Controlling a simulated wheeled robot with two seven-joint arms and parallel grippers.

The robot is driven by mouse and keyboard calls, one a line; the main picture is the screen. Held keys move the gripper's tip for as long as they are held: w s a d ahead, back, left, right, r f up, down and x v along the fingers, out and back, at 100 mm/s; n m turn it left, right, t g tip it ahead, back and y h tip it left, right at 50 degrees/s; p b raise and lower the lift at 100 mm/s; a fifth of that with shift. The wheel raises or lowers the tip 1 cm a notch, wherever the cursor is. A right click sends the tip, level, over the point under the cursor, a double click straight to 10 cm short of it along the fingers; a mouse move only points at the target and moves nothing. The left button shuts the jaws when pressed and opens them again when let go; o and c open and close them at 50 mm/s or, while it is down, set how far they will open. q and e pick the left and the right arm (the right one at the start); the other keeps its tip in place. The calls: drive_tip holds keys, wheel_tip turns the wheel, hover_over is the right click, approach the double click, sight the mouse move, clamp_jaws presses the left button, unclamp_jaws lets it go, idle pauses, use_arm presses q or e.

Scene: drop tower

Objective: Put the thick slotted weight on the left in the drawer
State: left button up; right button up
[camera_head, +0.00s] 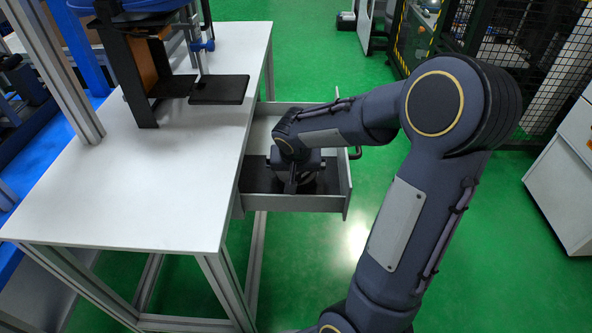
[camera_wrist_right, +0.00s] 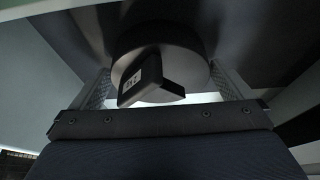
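A round dark weight with a paler face and a dark slot-shaped part (camera_wrist_right: 155,88) lies between the fingers of my right gripper in the right wrist view. The fingertips of my right gripper (camera_wrist_right: 160,75) come up to both sides of the weight; I cannot tell whether they press on it. In the head view my right gripper (camera_head: 294,186) points down inside the open drawer (camera_head: 310,203), with a dark round edge of the weight just showing beneath it. Whether the weight rests on the drawer floor is hidden. My left gripper is not in view.
The drawer is pulled out at the right side of a white table (camera_head: 130,200). A stand with a black plate (camera_head: 219,90) is on the table's far part, near the drawer. Green floor is clear right of the drawer. A white cabinet (camera_head: 565,180) stands at the far right.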

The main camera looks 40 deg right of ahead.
drive_tip(key=shift+s+a+r+p, duration=0.1)
drive_tip(key=shift+r+p, duration=0.25)
drive_tip(key=shift+r, duration=0.2)
drive_tip(key=p+v, duration=0.4)
drive_tip(key=v, duration=0.7)
drive_tip(key=s+a+n+t+y, duration=0.2)
drive_tip(key=s+a+n+y, duration=0.4)
drive_tip(key=s+a, duration=0.7)
drive_tip(key=s, duration=0.3)
drive_tip(key=shift+s+a+r+y, duration=0.15)
drive_tip(key=shift+a+r+y, duration=0.1)
drive_tip(key=shift+r+y, duration=0.05)
wheel_tip(320, 180, up, 29)
drive_tip(key=p, duration=2.9)
drive_tip(key=shift+r, duration=0.1)
